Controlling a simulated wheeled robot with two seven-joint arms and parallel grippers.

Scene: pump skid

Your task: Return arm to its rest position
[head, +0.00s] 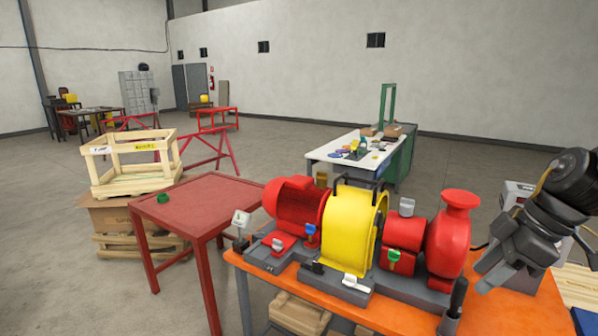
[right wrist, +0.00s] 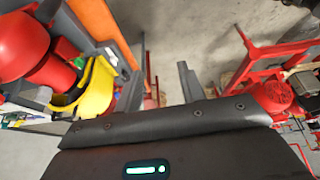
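My right arm comes in from the right edge of the head view. Its dark grey gripper (head: 488,277) hangs tilted down, just right of the red pump (head: 449,240) and over the right part of the orange bench (head: 390,318). In the right wrist view the two grey fingers of this gripper (right wrist: 162,82) stand apart with nothing held between them. My left gripper is in neither view.
The pump skid carries a red motor (head: 293,203), a yellow guard (head: 350,228) and the pump. A grey box (head: 516,194) stands behind my right gripper.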

